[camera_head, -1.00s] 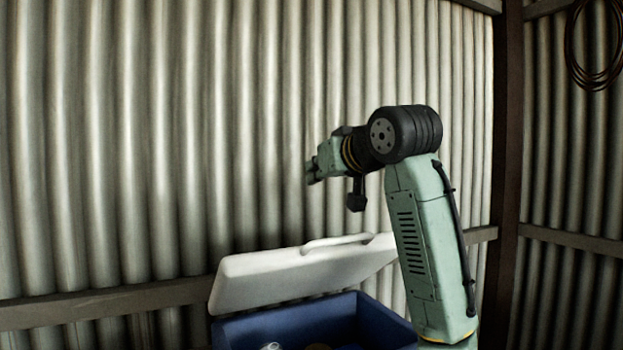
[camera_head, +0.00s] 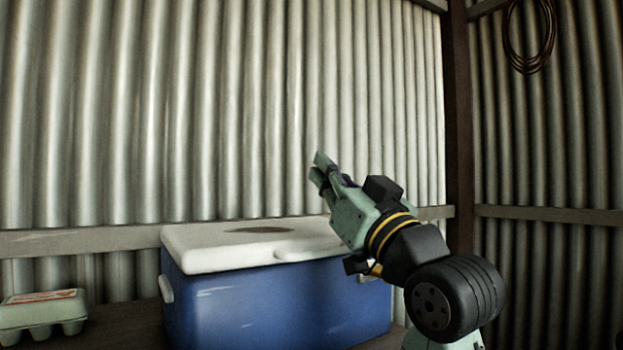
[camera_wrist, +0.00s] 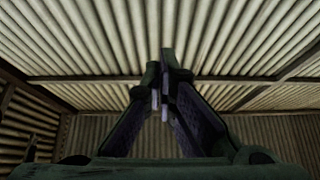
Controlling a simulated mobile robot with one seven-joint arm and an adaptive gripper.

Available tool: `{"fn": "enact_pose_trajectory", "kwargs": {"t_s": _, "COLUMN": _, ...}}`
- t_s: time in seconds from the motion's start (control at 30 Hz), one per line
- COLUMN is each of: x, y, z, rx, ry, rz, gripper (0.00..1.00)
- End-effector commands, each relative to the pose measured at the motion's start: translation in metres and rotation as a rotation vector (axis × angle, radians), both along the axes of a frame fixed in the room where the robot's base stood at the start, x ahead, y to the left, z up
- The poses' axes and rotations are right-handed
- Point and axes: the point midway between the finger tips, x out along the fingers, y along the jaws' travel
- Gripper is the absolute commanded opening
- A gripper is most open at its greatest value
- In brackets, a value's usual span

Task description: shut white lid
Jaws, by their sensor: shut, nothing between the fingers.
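The white lid (camera_head: 215,248) lies flat on top of the blue cool box (camera_head: 270,306) in the head view, and no gap shows along its visible front edge. A dark patch marks the top of the lid. My gripper (camera_head: 318,166) is above the lid's right part and points up and away from it, apart from it. It is shut and empty. In the wrist view the gripper's fingers (camera_wrist: 160,92) meet and point at the roof sheets. My arm hides the right end of the lid and box.
An egg carton (camera_head: 42,312) sits on the dark surface left of the box. A corrugated wall (camera_head: 180,110) with a horizontal rail stands close behind. A coil of wire or hose (camera_head: 528,60) hangs on the right wall.

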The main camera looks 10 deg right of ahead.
Motion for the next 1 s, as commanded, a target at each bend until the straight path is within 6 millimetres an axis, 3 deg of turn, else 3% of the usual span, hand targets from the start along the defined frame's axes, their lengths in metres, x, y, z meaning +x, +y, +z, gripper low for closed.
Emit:
{"fn": "enact_pose_trajectory", "kwargs": {"t_s": 0.03, "x": -0.004, "y": -0.001, "z": -0.026, "rx": 0.016, "ry": -0.031, "rz": 0.001, "gripper": 0.00}}
{"fn": "enact_pose_trajectory", "kwargs": {"t_s": 0.4, "x": -0.023, "y": -0.010, "z": -0.092, "rx": 0.088, "ry": -0.210, "rz": -0.001, "gripper": 0.00}}
{"fn": "enact_pose_trajectory", "kwargs": {"t_s": 0.63, "x": -0.025, "y": -0.011, "z": -0.112, "rx": 0.086, "ry": -0.208, "rz": -0.001, "gripper": 0.00}}
{"fn": "enact_pose_trajectory", "kwargs": {"t_s": 1.0, "x": -0.023, "y": -0.010, "z": -0.119, "rx": 0.084, "ry": -0.199, "rz": 0.001, "gripper": 0.00}}
